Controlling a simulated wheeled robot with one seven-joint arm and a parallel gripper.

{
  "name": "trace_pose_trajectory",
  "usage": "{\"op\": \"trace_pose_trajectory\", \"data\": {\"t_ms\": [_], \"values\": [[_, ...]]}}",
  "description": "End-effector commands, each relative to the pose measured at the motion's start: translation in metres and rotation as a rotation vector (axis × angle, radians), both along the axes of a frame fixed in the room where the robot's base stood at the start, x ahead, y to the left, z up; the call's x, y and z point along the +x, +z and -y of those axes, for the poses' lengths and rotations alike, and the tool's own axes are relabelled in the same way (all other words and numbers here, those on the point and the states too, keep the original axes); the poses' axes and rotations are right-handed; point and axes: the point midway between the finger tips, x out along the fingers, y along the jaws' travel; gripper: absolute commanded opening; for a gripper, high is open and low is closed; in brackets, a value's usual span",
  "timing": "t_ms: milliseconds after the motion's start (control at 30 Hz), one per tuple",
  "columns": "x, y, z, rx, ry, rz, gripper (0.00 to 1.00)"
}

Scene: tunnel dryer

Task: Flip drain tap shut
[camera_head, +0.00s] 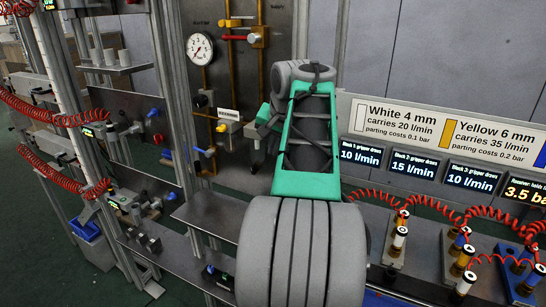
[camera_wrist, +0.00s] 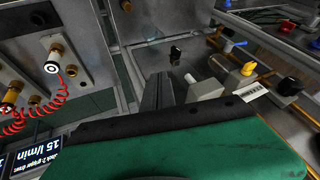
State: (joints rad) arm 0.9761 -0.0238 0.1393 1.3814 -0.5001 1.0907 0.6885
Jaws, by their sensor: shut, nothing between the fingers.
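My gripper (camera_wrist: 159,80) shows in the wrist view as two dark fingers lying together, with nothing between them. In the head view its fingertips are hidden behind my arm. A brass pipe line runs down a grey panel (camera_head: 238,75). Low on it are a small blue handle (camera_head: 205,152) and a yellow knob (camera_head: 222,127). In the wrist view the blue handle (camera_wrist: 229,43) and yellow knob (camera_wrist: 248,69) are right of my fingers, apart from them. I cannot tell for sure which handle is the drain tap; the blue one sits lowest on the pipe.
A black knob (camera_wrist: 176,53) and a white cylinder (camera_wrist: 191,78) are close to my fingertips. A red lever (camera_head: 239,38) and a pressure gauge (camera_head: 200,48) sit higher. A metal shelf (camera_head: 212,215) juts out below. Red coiled hoses (camera_head: 430,203) and fittings are at right.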

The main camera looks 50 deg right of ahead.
Motion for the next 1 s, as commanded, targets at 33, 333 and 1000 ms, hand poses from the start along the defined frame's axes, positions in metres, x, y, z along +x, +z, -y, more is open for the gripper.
{"op": "trace_pose_trajectory", "data": {"t_ms": [33, 333, 1000], "values": [[-0.002, 0.004, -0.001, 0.0, -0.001, 0.001, 0.0], [-0.004, 0.006, -0.001, 0.001, -0.003, -0.001, 0.0], [-0.066, -0.191, -0.376, -0.193, 1.061, -0.274, 0.0]]}}
